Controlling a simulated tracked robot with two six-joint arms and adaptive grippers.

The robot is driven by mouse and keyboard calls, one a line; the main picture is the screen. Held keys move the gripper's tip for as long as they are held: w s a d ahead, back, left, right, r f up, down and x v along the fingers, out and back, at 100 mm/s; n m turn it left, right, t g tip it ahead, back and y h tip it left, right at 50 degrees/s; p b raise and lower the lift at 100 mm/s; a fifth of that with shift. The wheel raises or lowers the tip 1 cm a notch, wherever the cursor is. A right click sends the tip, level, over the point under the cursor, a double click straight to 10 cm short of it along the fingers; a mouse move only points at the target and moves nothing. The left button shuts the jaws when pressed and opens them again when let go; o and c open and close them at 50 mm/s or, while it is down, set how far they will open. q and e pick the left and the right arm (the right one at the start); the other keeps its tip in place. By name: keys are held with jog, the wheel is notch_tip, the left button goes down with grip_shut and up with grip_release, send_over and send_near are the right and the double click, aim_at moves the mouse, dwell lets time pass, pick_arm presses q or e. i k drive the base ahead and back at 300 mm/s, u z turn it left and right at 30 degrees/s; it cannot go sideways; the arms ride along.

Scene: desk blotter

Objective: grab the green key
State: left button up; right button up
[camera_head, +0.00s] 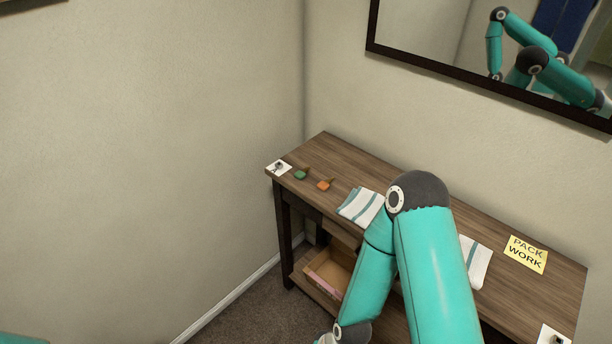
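My teal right arm rises from the bottom edge in front of the desk and bends back down. Its gripper is below the picture, out of view. A small teal piece shows at the bottom left corner; my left gripper is not in view.
White cards (279,168) (552,336) lie at both desk ends. A striped cloth (361,206) is partly hidden by my arm. A yellow "PACK WORK" note (525,254) lies right. An open box (328,273) sits below. A mirror (480,75) hangs behind.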

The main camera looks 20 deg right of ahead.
aim_at(300, 175)
jog(key=z, duration=0.05)
jog(key=i, duration=0.9)
jog(key=u, duration=0.1)
